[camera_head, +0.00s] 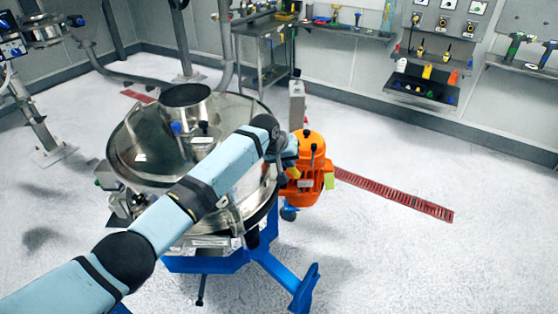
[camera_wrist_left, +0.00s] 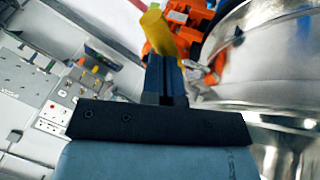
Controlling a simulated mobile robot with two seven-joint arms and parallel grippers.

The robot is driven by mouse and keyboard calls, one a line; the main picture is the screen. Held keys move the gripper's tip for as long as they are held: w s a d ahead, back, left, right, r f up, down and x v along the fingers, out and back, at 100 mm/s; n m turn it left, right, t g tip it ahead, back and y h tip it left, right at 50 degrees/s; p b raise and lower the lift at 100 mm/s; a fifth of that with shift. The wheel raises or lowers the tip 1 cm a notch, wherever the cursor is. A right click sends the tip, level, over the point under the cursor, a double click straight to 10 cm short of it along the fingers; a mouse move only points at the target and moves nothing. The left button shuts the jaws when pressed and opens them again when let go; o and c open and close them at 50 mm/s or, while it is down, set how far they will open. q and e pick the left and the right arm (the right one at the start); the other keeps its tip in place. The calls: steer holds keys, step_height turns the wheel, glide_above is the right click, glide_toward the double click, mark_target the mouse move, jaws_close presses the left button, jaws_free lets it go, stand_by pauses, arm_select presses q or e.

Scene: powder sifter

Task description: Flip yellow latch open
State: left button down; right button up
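The yellow latch (camera_wrist_left: 154,32) shows at the tips of my left gripper in the left wrist view, in front of an orange motor (camera_wrist_left: 180,38). My left gripper (camera_wrist_left: 166,62) has its dark fingers close together. Its tips overlap the lower end of the yellow piece; I cannot tell whether they touch or pinch it. In the head view my left arm reaches over the steel sifter (camera_head: 150,165), and my left gripper is mostly hidden by the wrist beside the orange motor (camera_head: 312,160). My right gripper is not visible.
The sifter stands on a blue wheeled frame (camera_head: 285,275). A metal cart (camera_head: 262,50) stands behind it, and tool shelves (camera_head: 345,28) line the back wall. The floor to the right is clear, crossed by a red drain grate (camera_head: 395,193).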

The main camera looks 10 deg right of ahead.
arm_select(q)
steer(key=shift+d+f, duration=0.2)
steer(key=shift+d, duration=0.1)
steer(key=shift+w+d, duration=0.1)
steer(key=shift+d, duration=0.1)
stand_by(1.0)
steer(key=shift+r, duration=0.1)
stand_by(0.4)
